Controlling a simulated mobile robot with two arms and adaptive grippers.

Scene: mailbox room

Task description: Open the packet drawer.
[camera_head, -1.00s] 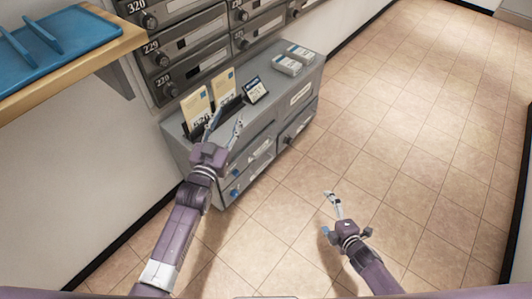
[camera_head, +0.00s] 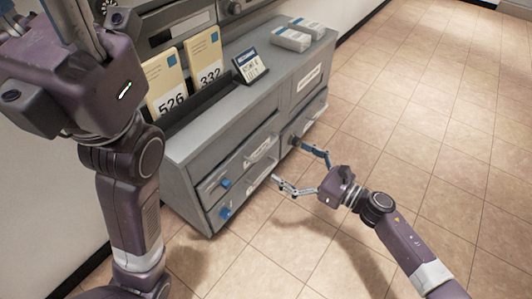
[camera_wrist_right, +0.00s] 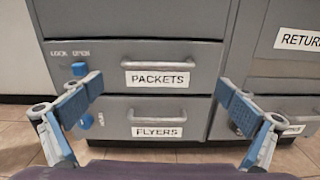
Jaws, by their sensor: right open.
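The packet drawer (camera_wrist_right: 110,55) is the upper grey drawer on the cabinet's left, with a white PACKETS label and a bar handle (camera_wrist_right: 155,64). It looks shut; it also shows in the head view (camera_head: 233,166). Its blue knob (camera_wrist_right: 79,69) sits below the words LOCK and OPEN; which way it points is unclear. My right gripper (camera_head: 283,158) is open and empty in front of the drawers. In the wrist view its fingers (camera_wrist_right: 160,86) stand on either side of the label, apart from the handle. My left gripper looms at upper left, its fingertips out of frame.
The FLYERS drawer (camera_wrist_right: 115,110) with its own blue knob (camera_wrist_right: 86,121) is directly below. Tiled floor (camera_head: 430,130) is free to the right.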

